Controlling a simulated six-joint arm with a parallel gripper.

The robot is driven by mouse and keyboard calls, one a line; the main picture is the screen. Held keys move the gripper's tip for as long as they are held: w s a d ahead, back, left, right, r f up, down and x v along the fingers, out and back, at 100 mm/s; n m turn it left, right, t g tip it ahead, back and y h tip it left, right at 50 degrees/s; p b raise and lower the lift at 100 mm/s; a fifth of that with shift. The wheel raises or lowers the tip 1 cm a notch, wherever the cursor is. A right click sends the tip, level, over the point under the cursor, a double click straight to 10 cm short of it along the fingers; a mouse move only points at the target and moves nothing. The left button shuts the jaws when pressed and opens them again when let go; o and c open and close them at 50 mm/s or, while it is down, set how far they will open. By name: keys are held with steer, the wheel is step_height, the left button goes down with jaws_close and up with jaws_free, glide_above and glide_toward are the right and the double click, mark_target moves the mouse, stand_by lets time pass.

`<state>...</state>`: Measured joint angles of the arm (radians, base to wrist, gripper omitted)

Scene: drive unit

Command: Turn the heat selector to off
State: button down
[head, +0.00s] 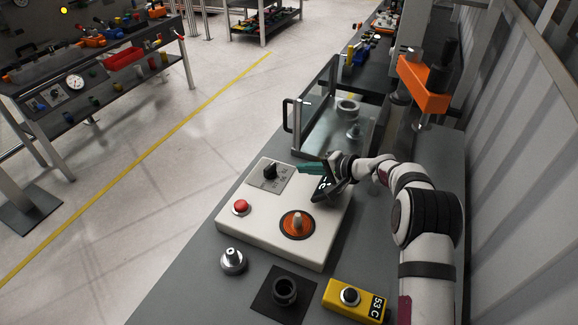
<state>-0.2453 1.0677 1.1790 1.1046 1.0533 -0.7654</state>
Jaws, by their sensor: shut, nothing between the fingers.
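A black selector knob (270,171) stands on a grey plate with small markings (268,184), at the back left of a white control box (262,238). I take this for the heat selector; the markings are too small to read, so I cannot tell its setting. My gripper (299,169) has teal fingers and is shut and empty. It reaches in from the right, its tips a little right of the knob and seemingly apart from it.
On the box are a red button (241,207) and an orange dial with a pale knob (297,223). Behind stands a clear-panelled guard with a black handle (291,115). In front are a metal knob piece (233,260), a black socket (285,291) and a yellow unit reading "53 C" (337,305).

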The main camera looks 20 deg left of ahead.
mark_target(274, 168)
steer(key=x, duration=0.9)
steer(key=shift+w+a, duration=0.1)
